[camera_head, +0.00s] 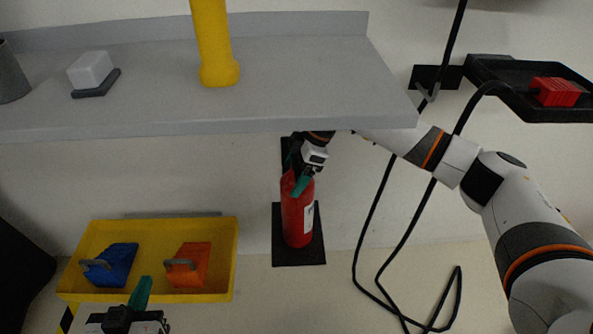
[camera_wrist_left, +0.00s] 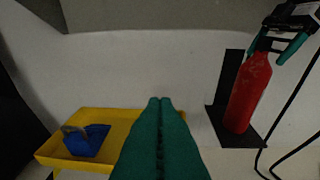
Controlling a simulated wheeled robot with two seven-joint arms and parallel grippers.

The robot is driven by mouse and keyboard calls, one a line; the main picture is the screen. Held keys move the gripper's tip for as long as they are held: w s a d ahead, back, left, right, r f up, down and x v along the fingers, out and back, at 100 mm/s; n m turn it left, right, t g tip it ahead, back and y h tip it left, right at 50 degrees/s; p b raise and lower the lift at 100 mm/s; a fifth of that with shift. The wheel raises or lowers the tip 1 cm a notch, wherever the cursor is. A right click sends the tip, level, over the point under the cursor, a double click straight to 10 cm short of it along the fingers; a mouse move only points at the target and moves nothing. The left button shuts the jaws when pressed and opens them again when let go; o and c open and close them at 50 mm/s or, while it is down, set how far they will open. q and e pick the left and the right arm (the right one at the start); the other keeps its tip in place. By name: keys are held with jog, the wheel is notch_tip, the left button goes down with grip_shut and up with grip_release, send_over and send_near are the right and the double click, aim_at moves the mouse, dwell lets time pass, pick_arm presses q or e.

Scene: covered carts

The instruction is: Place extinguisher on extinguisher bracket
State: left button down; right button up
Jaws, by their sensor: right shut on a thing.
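The red extinguisher (camera_head: 297,220) is upright below the grey shelf, in front of the wall. The black extinguisher bracket (camera_head: 285,258) has a flat base plate and a dark back strip. The extinguisher stands over the base plate; I cannot tell if it touches. My right gripper (camera_head: 299,180) is shut on the extinguisher's top, which it partly hides. The left wrist view also shows the extinguisher (camera_wrist_left: 249,92), the bracket (camera_wrist_left: 240,139) and my right gripper (camera_wrist_left: 282,47). My left gripper (camera_head: 140,293) is shut and empty near the yellow tray, its teal fingers together in its wrist view (camera_wrist_left: 160,103).
The grey shelf (camera_head: 150,105) overhangs the extinguisher and carries a yellow post (camera_head: 212,45). A black cable (camera_head: 373,225) hangs right of the bracket. A black tray (camera_head: 500,82) is at upper right.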

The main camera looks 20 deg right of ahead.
jog(key=shift+r, duration=0.25)
jog(key=o, duration=1.6)
jog(key=shift+f, duration=0.25)
jog(key=shift+o, duration=1.2)
jog(key=shift+s, duration=0.1)
pick_arm(q)
jog(key=shift+r, duration=0.1)
pick_arm(e)
jog(key=shift+r, duration=0.1)
jog(key=shift+r, duration=0.15)
jog(key=shift+d+r+p, duration=0.4)
jog(key=shift+r+p, duration=0.1)
jog(key=shift+p, duration=0.05)
pick_arm(q)
jog(key=s+a+f+g+y+p, duration=0.2)
jog(key=s+a+f+g, duration=0.1)
jog(key=s+f+g, duration=0.5)
jog(key=shift+s+a+f, duration=0.2)
jog(key=shift+s+a, duration=0.15)
jog(key=shift+s, duration=0.2)
pick_arm(e)
jog(key=s+d, duration=0.2)
jog(key=d, duration=0.9)
jog(key=shift+s+d+f, duration=0.15)
jog(key=shift+d, duration=0.1)
